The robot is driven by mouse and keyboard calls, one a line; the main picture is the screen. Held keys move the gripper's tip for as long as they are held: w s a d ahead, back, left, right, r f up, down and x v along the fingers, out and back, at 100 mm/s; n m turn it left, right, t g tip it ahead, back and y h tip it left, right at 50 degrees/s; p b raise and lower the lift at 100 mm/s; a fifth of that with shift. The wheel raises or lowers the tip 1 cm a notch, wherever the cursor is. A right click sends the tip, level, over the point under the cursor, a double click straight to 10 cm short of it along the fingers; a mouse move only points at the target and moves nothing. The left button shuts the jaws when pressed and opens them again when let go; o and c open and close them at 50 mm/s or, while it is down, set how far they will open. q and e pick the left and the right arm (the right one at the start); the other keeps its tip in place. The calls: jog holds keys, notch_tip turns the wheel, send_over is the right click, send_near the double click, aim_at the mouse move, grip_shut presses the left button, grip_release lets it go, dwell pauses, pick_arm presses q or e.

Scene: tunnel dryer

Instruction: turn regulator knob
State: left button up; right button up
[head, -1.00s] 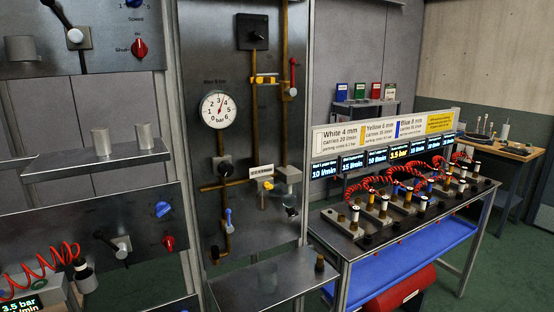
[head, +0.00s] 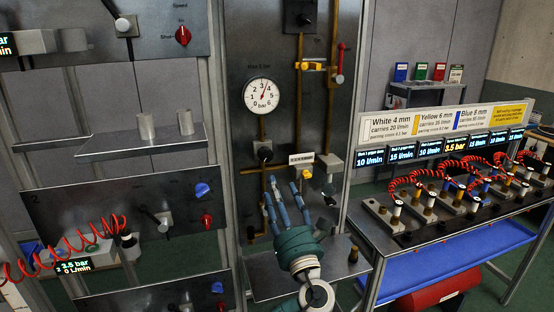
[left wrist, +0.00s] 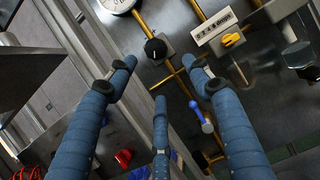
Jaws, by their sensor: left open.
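The black regulator knob (head: 264,152) is on the upright steel panel, below a round white gauge (head: 262,95) marked up to 6 bar. The gauge needle points up and slightly right. In the left wrist view the knob (left wrist: 156,49) has a white mark and lies ahead, between the spread fingers. My left gripper (head: 289,192), with blue fingers and a green palm, is open and empty. In the head view its fingertips are below and right of the knob; they appear apart from it. In the left wrist view the gripper (left wrist: 161,82) shows three fingers. My right gripper is not in view.
Brass pipes run around the knob. A yellow knob (left wrist: 232,40) and a blue-handled valve (left wrist: 200,116) are nearby. A steel shelf (head: 268,285) juts out below. A bench with red coiled hoses (head: 465,165) stands right.

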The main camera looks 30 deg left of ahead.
aim_at(267, 159)
pick_arm(q)
jog(key=p+x, duration=0.1)
jog(key=x, duration=0.2)
jog(key=p+x, duration=0.2)
jog(key=x, duration=0.2)
jog(key=r+p+x, duration=0.1)
jog(key=x, duration=0.2)
jog(key=shift+a+r, duration=0.1)
jog(key=shift+a, duration=0.2)
jog(key=c, duration=1.1)
